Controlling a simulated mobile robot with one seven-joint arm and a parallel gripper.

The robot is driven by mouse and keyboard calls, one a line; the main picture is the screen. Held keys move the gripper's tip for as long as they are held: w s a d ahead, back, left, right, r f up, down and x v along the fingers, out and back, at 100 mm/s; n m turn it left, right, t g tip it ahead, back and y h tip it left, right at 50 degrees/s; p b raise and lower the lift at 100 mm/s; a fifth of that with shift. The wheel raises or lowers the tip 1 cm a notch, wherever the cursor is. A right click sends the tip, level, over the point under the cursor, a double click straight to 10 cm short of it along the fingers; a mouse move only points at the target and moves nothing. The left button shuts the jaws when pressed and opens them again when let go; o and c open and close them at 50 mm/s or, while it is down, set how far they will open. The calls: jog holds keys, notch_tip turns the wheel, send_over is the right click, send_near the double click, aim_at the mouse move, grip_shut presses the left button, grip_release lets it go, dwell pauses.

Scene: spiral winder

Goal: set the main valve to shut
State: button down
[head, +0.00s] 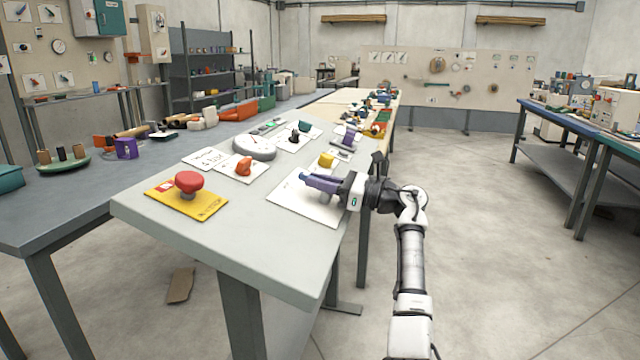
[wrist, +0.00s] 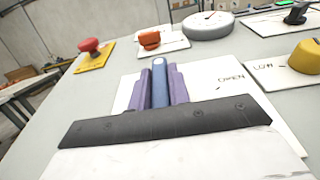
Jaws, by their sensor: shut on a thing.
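A blue valve handle (head: 303,176) stands on a white plate (head: 292,207) near the right edge of the grey bench. My gripper (head: 321,184) reaches in from the right with its purple fingers on the handle. In the wrist view the blue handle (wrist: 159,84) lies between the two purple fingers (wrist: 162,86), in line with them and shut in by them. The word "OPEN" is printed on the white plate (wrist: 205,88), to the right of the handle. My gripper hides the near part of the plate and any other marking there.
A red mushroom button (head: 189,181) sits on a yellow plate at the front left. An orange knob (head: 244,166), a round grey gauge (head: 254,149) and a yellow knob (head: 326,160) with a "LOW" label stand close by. The floor (head: 475,250) to the right is clear.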

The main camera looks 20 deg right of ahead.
jog(key=shift+f, duration=0.1)
jog(key=c, duration=1.3)
grip_release()
jog(key=b+v, duration=0.1)
jog(key=v, duration=1.2)
jog(key=shift+s+d, duration=0.25)
jog(key=shift+d, duration=0.05)
